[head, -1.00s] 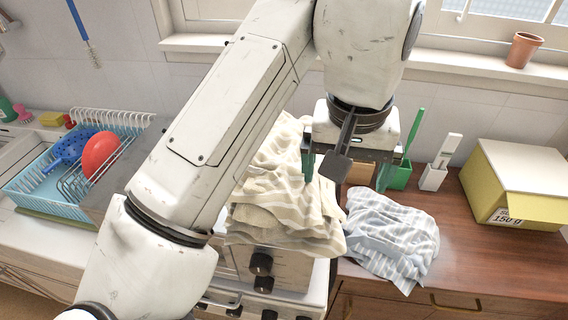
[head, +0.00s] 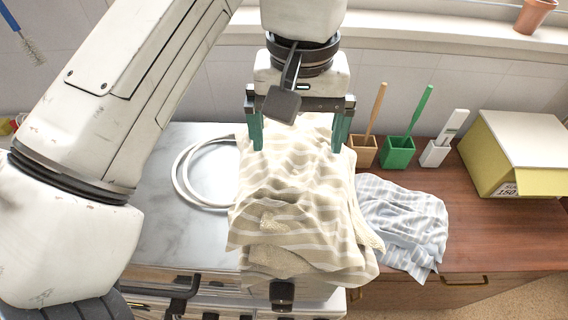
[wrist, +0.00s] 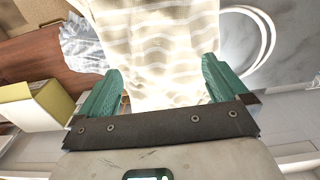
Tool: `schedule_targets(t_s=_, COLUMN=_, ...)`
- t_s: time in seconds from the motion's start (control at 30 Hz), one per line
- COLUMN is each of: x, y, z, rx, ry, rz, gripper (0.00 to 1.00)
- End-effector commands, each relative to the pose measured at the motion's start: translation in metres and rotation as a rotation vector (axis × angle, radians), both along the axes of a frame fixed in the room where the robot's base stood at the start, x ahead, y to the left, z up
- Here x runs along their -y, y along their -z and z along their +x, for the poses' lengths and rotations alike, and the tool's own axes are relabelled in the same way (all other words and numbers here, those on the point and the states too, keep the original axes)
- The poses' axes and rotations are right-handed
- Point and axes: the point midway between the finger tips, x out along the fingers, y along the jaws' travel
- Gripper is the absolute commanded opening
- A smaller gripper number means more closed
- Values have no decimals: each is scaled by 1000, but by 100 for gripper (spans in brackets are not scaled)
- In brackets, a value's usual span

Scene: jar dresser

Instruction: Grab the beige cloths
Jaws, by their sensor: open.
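The beige striped cloths (head: 300,215) lie draped in a heap over a boxy thing at the counter's front edge, left of the wooden dresser top. They also show in the wrist view (wrist: 155,45), bright and partly washed out. My gripper (head: 298,145) is open, with its two green fingers spread at the back upper part of the cloths. In the wrist view my gripper (wrist: 163,82) has one finger on either side of the cloth. I cannot tell whether the fingers touch it. What lies under the cloths is mostly hidden.
A blue-grey striped cloth (head: 402,222) lies right of the beige ones on the wooden top (head: 500,235). Brush holders, brown (head: 362,151) and green (head: 397,152), stand behind. A white-yellow box (head: 515,155) is at right. A white hose loop (head: 190,180) lies on the marble counter.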

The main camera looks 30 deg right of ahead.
Motion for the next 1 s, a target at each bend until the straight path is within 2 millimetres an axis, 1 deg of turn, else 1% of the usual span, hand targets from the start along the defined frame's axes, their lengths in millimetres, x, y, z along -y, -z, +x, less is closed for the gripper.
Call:
schedule_targets(t_s=0.17, x=0, y=17, z=0, rx=-1, ry=-1, rz=0, gripper=100)
schedule_targets(t_s=0.3, x=0, y=41, z=0, rx=0, ry=1, rz=0, gripper=100)
schedule_targets(t_s=0.4, x=0, y=51, z=0, rx=1, ry=0, rz=1, gripper=100)
schedule_targets(t_s=0.5, x=0, y=56, z=-1, rx=1, ry=0, rz=1, gripper=100)
schedule_targets(t_s=0.67, x=0, y=59, z=-1, rx=0, ry=0, rz=0, gripper=100)
schedule_targets(t_s=0.77, x=1, y=66, z=-1, rx=1, ry=0, rz=1, gripper=100)
schedule_targets(t_s=1.0, x=3, y=92, z=-4, rx=1, ry=1, rz=2, gripper=100)
